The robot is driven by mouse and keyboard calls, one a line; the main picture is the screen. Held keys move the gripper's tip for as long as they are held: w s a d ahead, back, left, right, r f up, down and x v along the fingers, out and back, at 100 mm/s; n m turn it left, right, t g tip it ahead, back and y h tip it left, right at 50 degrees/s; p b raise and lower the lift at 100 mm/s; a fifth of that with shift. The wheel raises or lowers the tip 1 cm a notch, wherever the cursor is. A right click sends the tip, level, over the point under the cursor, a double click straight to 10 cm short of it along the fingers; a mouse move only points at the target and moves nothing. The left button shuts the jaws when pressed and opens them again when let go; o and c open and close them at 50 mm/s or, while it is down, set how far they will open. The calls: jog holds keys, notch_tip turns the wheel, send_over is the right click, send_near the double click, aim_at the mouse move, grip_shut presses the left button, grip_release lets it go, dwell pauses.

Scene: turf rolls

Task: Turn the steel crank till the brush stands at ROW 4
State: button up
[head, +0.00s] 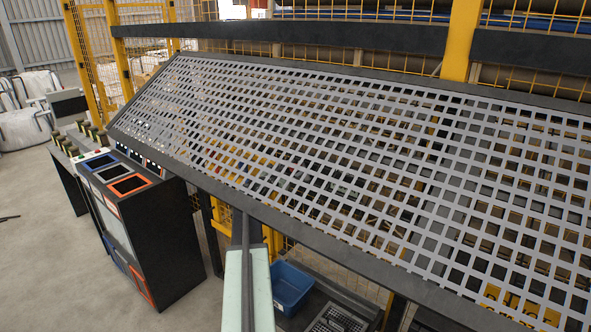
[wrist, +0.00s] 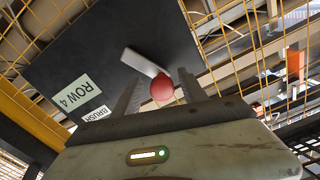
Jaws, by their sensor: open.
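In the wrist view a short steel crank (wrist: 140,62) with a round red knob (wrist: 162,88) stands on a dark panel (wrist: 82,52). The crank arm slants from upper left down to the knob. My gripper (wrist: 158,77) is open, with one finger on each side of the knob; I cannot tell whether either touches it. A pale label reading ROW 4 (wrist: 76,94) and a white label reading BRUSH (wrist: 97,114) are on the panel, both appearing turned over. The brush itself is not recognisable in either view. The head view shows neither the crank nor my gripper.
In the head view a large grey perforated sheet (head: 330,140) in a dark frame slopes across the middle. A dark console (head: 165,225) with orange-edged recesses stands left. A blue bin (head: 291,287) sits below the sheet. Open floor lies at lower left.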

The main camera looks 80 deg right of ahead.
jog(key=v, duration=0.7)
jog(key=shift+a, duration=0.4)
jog(key=shift+w+n, duration=0.1)
jog(key=shift+n, duration=0.2)
jog(key=c, duration=0.9)
jog(key=shift+n, duration=0.7)
grip_shut()
jog(key=w+f+n+g+y+b, duration=0.2)
jog(key=w+n+g+b, duration=0.15)
jog(key=w+n, duration=1.15)
jog(key=s+d+r+n+p, duration=0.1)
jog(key=s+d+n, duration=0.3)
jog(key=s, duration=0.9)
jog(key=shift+s+d+r+p, duration=0.3)
jog(key=shift+s+d+p, duration=0.05)
jog(key=shift+d, duration=0.95)
